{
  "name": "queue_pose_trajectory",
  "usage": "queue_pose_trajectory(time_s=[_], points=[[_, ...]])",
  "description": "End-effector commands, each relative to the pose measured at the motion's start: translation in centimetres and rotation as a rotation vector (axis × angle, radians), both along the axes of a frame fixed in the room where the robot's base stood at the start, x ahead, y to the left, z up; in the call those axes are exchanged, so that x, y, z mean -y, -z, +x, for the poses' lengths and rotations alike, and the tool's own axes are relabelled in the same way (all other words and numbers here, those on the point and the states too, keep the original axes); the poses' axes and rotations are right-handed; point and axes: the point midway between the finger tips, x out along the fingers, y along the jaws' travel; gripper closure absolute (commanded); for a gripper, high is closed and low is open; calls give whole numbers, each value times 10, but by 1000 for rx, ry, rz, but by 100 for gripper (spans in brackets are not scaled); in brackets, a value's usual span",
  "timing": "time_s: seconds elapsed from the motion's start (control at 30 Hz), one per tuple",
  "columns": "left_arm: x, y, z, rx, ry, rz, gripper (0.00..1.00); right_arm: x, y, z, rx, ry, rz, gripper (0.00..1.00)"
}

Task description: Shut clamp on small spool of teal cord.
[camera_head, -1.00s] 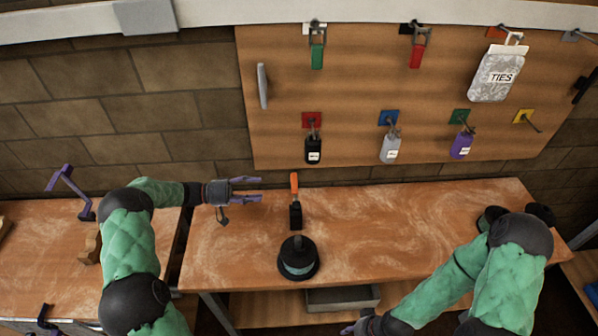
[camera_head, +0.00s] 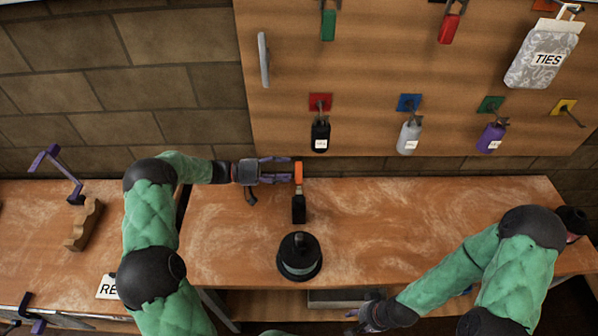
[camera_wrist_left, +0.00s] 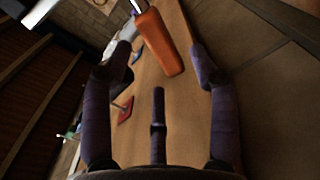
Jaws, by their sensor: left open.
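A black clamp (camera_head: 299,208) with an upright orange handle (camera_head: 298,173) stands near the back edge of the workbench. Just in front of it sits a round black spool (camera_head: 299,257) with a dark post; its teal cord is hardly visible from here. My left gripper (camera_head: 290,171) is open, with its fingertips at the orange handle from the left. In the left wrist view the orange handle (camera_wrist_left: 160,42) lies ahead, between and slightly beyond the spread fingers. My right gripper (camera_head: 362,317) is low at the bench's front edge, its fingers too small to read.
A pegboard (camera_head: 365,60) behind the bench carries hanging bottles, coloured tags and a grey TIES bag (camera_head: 543,55). The workbench (camera_head: 400,215) is clear right of the spool. A grey bin (camera_head: 340,298) sits on the shelf below. A wooden block (camera_head: 84,224) lies on the left bench.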

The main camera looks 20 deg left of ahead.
Motion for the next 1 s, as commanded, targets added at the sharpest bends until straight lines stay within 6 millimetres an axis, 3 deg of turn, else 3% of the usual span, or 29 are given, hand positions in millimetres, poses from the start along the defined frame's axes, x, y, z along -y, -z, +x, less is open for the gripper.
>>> queue_pose_trajectory(time_s=[0.1,0.3,0.7,0.77,0.93,1.0], points=[[21,0,6,0,2,0,40,0,1,0,0,0,0,60],[42,0,12,0,1,-1,40,0,2,0,0,0,0,60],[49,0,14,0,-1,0,40,0,2,0,0,0,0,60],[49,0,14,0,-1,0,52,0,2,0,0,0,0,60],[48,0,14,0,-1,0,100,0,2,0,0,0,0,60],[48,0,14,0,-1,0,100,0,2,0,0,0,0,60]])
